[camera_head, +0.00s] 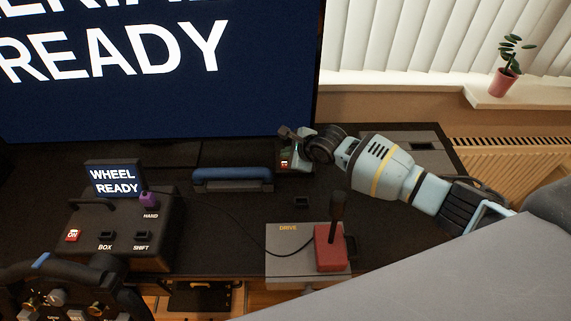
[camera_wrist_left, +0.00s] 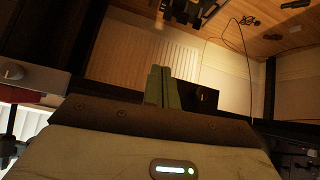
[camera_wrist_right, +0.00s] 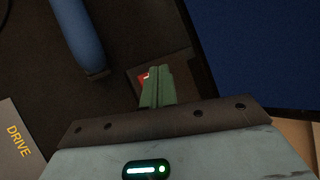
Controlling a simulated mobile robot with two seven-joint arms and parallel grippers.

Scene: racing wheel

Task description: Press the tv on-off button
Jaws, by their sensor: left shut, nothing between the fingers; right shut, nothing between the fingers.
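The TV (camera_head: 150,100) stands at the back with a lit dark blue screen and large white text that includes "READY". A small box (camera_head: 284,168) with a red and white button face (camera_head: 284,163) sits below the TV's right corner. My right gripper (camera_head: 294,148) is shut and empty, right at this box. In the right wrist view the shut fingers (camera_wrist_right: 158,70) point at the box and partly cover its red button (camera_wrist_right: 143,77); I cannot tell whether they touch it. My left gripper (camera_wrist_left: 161,70) is shut and empty in its own wrist view, away from the desk items.
A blue bar (camera_head: 232,179) lies left of the box. A control box (camera_head: 125,225) with a "WHEEL READY" display (camera_head: 115,180) and an ON button (camera_head: 72,235) stands left. A red-based lever (camera_head: 331,245) on a grey DRIVE plate (camera_head: 285,264) stands in front. The steering wheel (camera_head: 70,285) is front left.

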